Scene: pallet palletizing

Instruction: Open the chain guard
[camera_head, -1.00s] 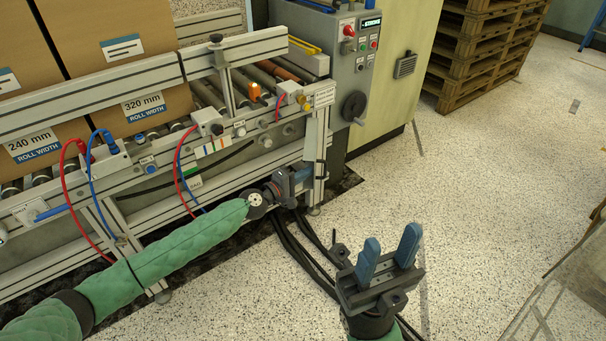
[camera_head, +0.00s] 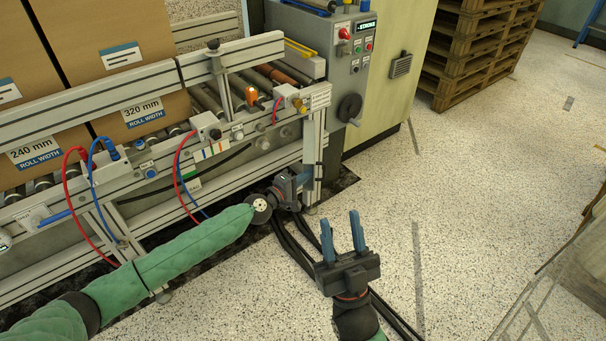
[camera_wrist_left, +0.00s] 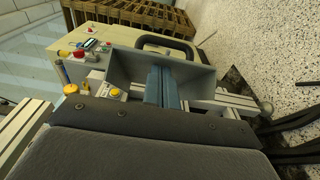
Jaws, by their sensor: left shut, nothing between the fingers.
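My left gripper (camera_head: 300,180) is low beside the right-hand end of the roller conveyor, close to its end post (camera_head: 312,155). In the left wrist view its blue fingers (camera_wrist_left: 162,86) are together with nothing between them. A grey panel-like part (camera_wrist_left: 125,68) and a black loop handle (camera_wrist_left: 168,43) show around and beyond the fingers. I cannot tell for sure whether these belong to the chain guard, or whether the fingers touch them. My right gripper (camera_head: 341,225) is open and empty above the floor, its two blue fingers pointing up.
The conveyor frame (camera_head: 240,165) carries large cardboard boxes (camera_head: 110,60) and red and blue hoses. A control panel (camera_head: 353,45) with a black knob stands at its end. Dark cables (camera_head: 290,240) lie on the floor.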

